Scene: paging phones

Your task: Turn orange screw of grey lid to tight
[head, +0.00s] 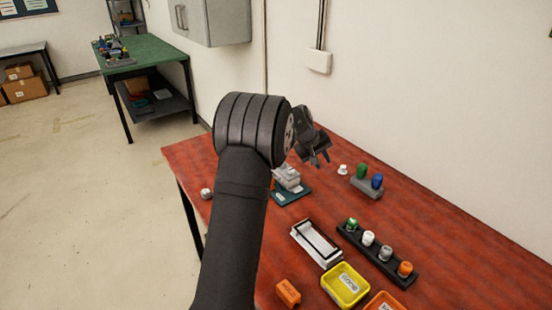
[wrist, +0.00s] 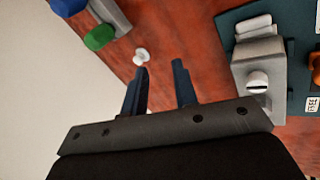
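A grey block-shaped fixture (wrist: 262,62), perhaps with the grey lid, sits on a teal board (wrist: 228,22) at the right of the wrist view. A slotted white screw (wrist: 257,80) is on its face. An orange part (wrist: 317,66), perhaps the orange screw, is cut off at the right edge, above a small white label (wrist: 313,103) that seems to read FREE. In the head view the grey fixture (head: 287,176) is partly behind my arm. My gripper (wrist: 159,75) is open and empty, left of the fixture; it also shows in the head view (head: 320,162).
A small white knob (wrist: 141,56) stands on the red table beyond my fingers. A grey holder (head: 365,188) carries green and blue knobs. A black rack (head: 350,238) of coloured screws, a black-and-white tray (head: 304,243) and a yellow bin (head: 345,285) are nearer.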

